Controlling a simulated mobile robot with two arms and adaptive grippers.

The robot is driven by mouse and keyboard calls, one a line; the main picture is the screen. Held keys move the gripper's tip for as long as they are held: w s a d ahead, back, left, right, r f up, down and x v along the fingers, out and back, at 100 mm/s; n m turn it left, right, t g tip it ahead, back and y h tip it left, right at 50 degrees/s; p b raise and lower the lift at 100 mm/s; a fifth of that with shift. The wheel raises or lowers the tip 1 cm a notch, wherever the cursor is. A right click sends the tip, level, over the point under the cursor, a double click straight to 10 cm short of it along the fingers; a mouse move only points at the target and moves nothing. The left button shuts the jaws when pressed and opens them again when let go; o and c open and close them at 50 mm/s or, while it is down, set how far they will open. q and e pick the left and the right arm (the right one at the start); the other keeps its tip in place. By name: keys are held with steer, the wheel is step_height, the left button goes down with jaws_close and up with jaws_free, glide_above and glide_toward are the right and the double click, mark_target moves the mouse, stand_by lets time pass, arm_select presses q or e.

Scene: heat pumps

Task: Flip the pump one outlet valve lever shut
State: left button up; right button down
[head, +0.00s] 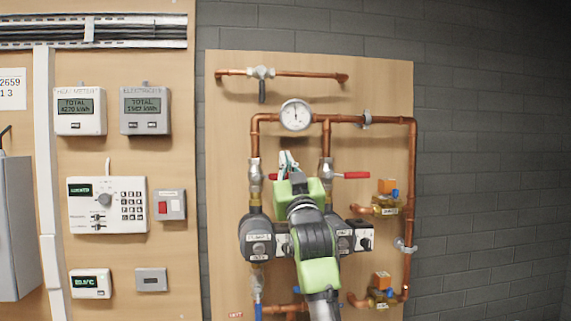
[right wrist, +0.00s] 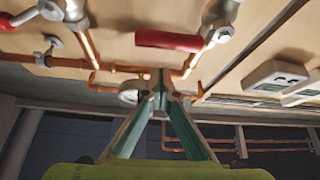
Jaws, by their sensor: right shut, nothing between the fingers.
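Two outlet valves sit above the twin pumps in the head view. The left valve (head: 255,172) has a red lever (head: 273,177) pointing right, mostly hidden behind my right gripper. The right valve (head: 326,170) has a red lever (head: 352,175) also sideways to the right. The left pump (head: 257,242) has a label too small to read. My right gripper (head: 287,157) is shut and empty, between the two valves. The right wrist view, roughly upside down, shows the left valve's lever (right wrist: 170,41) lying across, apart from the fingertips (right wrist: 160,80). My left gripper is not in view.
A gauge (head: 296,115) and copper pipe (head: 385,119) lie above the valves. Another valve (head: 262,75) with a dark handle is higher up. Meters (head: 80,111) and a keypad panel (head: 107,205) are on the left board. Brick wall (head: 480,170) is clear at right.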

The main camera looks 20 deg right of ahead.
steer(key=b+v, duration=0.4)
steer(key=v, duration=0.6)
steer(key=shift+s+a+r+b, duration=0.2)
steer(key=shift+a+b, duration=0.05)
steer(key=shift+b, duration=0.15)
steer(key=shift+w, duration=0.1)
